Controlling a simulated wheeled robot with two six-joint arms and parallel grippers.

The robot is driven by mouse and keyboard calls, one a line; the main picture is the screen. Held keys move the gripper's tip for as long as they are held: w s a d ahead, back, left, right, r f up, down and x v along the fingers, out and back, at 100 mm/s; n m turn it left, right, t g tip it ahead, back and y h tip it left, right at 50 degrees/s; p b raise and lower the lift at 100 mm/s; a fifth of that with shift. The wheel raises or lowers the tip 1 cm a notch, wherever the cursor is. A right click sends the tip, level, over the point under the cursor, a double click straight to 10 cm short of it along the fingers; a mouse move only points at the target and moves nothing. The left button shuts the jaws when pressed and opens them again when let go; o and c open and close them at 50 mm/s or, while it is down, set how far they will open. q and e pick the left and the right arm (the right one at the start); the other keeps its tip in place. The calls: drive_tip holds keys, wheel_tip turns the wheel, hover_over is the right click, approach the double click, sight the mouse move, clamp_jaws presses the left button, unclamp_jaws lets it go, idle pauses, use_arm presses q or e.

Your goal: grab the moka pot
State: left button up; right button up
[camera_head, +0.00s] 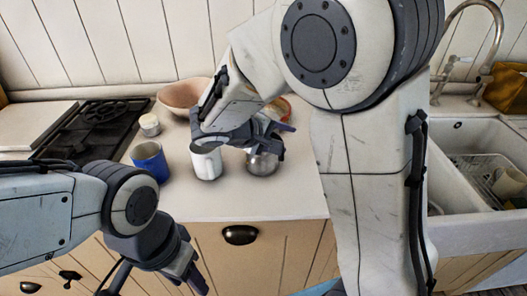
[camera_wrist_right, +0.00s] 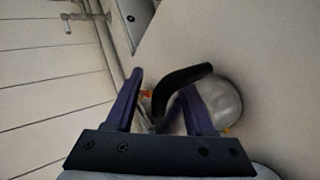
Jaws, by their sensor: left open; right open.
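The moka pot (camera_head: 262,163) is a shiny metal pot on the counter, partly hidden under my right gripper (camera_head: 268,138) in the head view. In the right wrist view the metal pot (camera_wrist_right: 222,100) lies to the right, and its black curved handle reaches left between the two fingers. My right gripper (camera_wrist_right: 163,84) is open there, with a finger on either side of the handle; I cannot tell whether they touch it. My left gripper (camera_head: 187,272) is open and empty, low in front of the cabinet, well away from the pot.
A white mug (camera_head: 207,165) stands just left of the pot. A blue mug (camera_head: 150,162), a small jar (camera_head: 149,125) and a tan bowl (camera_head: 184,94) are farther left, near a black hob (camera_head: 92,130). A sink (camera_head: 475,160) is on the right. The counter front is clear.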

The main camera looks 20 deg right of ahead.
drive_tip(key=shift+c, duration=0.3)
clamp_jaws()
drive_tip(key=shift+r, duration=0.1)
idle(1.0)
